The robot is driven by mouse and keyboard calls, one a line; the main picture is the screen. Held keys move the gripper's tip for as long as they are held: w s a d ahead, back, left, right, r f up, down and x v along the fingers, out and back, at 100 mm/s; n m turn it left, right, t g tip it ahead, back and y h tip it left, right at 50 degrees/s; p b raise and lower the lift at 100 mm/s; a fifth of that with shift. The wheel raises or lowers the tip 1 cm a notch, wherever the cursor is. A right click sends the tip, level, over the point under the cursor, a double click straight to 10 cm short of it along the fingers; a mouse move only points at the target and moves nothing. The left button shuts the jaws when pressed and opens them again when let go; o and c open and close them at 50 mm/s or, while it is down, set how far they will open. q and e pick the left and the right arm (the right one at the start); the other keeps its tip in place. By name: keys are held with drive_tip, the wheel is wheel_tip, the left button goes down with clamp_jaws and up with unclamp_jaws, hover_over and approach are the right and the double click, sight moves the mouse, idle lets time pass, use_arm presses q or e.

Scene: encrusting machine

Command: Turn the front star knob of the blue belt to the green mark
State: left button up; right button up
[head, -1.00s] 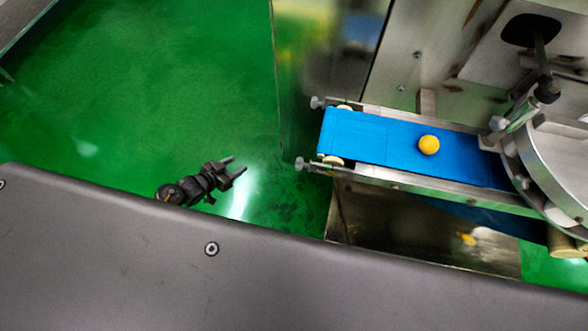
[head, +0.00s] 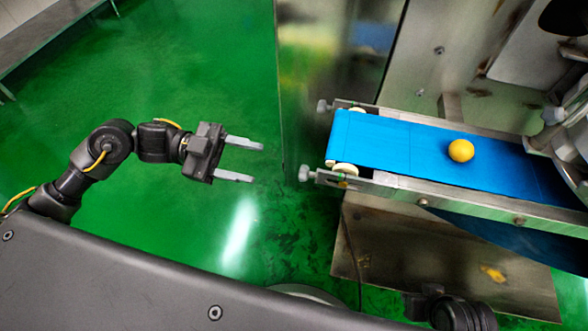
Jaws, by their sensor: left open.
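The blue belt (head: 400,145) runs from the machine at the right to its free end near the picture's middle. The front star knob (head: 305,173) is a small pale knob at the near corner of that end. A second knob (head: 323,106) sits at the far corner. My right gripper does not show; dark parts of my arm show at the bottom right.
A yellow ball (head: 461,150) lies on the belt. A metal rail (head: 440,195) edges the belt's near side. A shiny steel panel (head: 330,70) stands behind the belt's end. The green floor (head: 190,80) around my left gripper is free.

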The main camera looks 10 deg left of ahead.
sight(307, 174)
use_arm(q)
drive_tip(key=d, duration=0.9)
drive_tip(key=shift+d, duration=0.35)
drive_tip(key=c, duration=1)
drive_tip(key=shift+m+b, duration=1.65)
drive_tip(key=shift+m, duration=1.95)
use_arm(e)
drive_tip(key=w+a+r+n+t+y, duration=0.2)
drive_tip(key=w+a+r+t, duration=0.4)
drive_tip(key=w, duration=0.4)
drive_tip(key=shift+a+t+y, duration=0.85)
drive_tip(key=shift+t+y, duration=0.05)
use_arm(q)
drive_tip(key=o, duration=1)
